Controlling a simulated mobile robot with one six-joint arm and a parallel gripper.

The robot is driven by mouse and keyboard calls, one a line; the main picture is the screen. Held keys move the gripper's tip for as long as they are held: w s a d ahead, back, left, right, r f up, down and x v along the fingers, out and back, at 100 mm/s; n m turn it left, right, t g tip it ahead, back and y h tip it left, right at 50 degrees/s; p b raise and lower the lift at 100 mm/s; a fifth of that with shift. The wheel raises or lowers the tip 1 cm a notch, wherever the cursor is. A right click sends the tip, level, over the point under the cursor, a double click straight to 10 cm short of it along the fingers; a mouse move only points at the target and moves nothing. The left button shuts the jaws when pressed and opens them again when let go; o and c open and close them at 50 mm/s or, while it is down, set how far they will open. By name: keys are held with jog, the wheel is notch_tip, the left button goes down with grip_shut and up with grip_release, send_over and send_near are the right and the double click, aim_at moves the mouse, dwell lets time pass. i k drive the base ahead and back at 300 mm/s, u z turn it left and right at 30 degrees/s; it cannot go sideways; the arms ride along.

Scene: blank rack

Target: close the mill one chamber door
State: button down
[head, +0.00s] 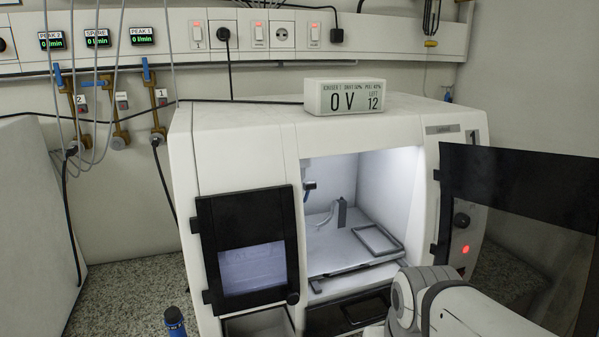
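The mill is a white cabinet (240,146) with a "1" at its upper right. Its lit chamber (385,185) is open at the front. The chamber door (520,182), a black frame with a tinted see-through pane, stands swung wide open to the right, hinged at the chamber's right side. Its far edge runs toward the right picture border. My arm (465,310) reaches in from the bottom right, in front of the cabinet and left of the door's outer part. My gripper is not visible.
Inside the chamber are a grey frame (378,251) and a small upright bracket (342,212). A smaller black-framed door (248,225) at left is shut. Below are an open drawer (258,325) and a dark tray. A display box (345,97) sits on top.

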aim_at(560, 190)
jog(key=u, duration=0.05)
jog(key=k, duration=0.5)
jog(key=z, duration=1.5)
jog(key=i, duration=0.6)
jog(key=z, duration=0.25)
